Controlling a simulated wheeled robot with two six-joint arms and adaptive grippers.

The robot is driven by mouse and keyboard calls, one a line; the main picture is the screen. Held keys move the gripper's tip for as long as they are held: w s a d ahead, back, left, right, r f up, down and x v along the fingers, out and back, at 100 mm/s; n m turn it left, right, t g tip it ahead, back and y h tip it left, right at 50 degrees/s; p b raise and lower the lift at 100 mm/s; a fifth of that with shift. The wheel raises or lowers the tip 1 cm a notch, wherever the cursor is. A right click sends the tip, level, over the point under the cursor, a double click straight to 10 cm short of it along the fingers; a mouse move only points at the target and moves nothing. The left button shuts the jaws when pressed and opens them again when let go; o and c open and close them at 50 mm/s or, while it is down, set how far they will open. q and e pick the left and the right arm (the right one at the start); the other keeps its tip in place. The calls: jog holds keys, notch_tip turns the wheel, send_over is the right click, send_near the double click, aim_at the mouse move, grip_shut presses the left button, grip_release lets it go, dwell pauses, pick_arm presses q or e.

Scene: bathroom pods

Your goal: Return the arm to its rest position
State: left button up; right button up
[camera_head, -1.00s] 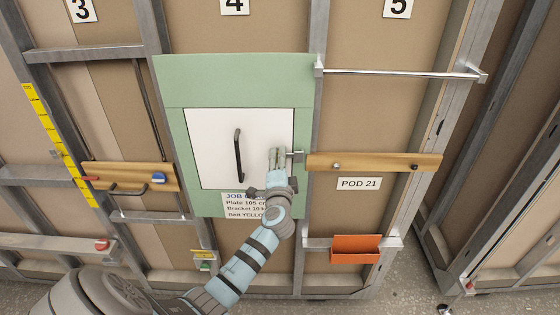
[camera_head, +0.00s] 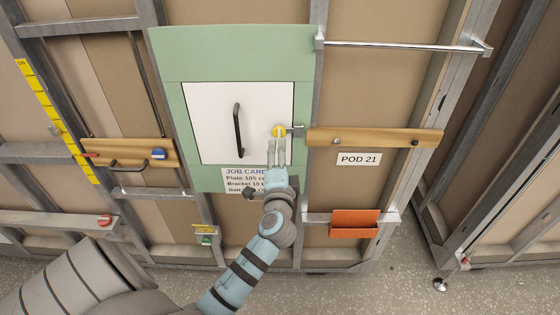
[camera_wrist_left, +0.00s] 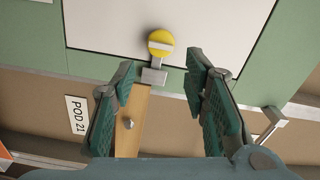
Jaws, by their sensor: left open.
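My left gripper (camera_head: 278,152) is open and empty in front of the lower right part of the white door (camera_head: 214,120) with its black handle (camera_head: 238,130). A yellow round knob (camera_head: 279,132) with a pale bar sits at the door's right edge, just above the fingertips in the head view. In the left wrist view the knob (camera_wrist_left: 160,42) is beyond the two open fingers (camera_wrist_left: 167,80), with a gap between them and it. A grey metal latch piece (camera_wrist_left: 154,75) joins the knob. My right gripper is in neither view.
A wooden rail (camera_head: 375,137) runs to the right of the door. An orange bin (camera_head: 355,223) hangs below it, and a chrome bar (camera_head: 405,45) above. A job card (camera_head: 240,180) is under the door. A wooden board with a blue item (camera_head: 159,153) is at left.

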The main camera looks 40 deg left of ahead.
pick_arm(q)
jog(key=v, duration=0.3)
jog(key=shift+s+d, duration=0.2)
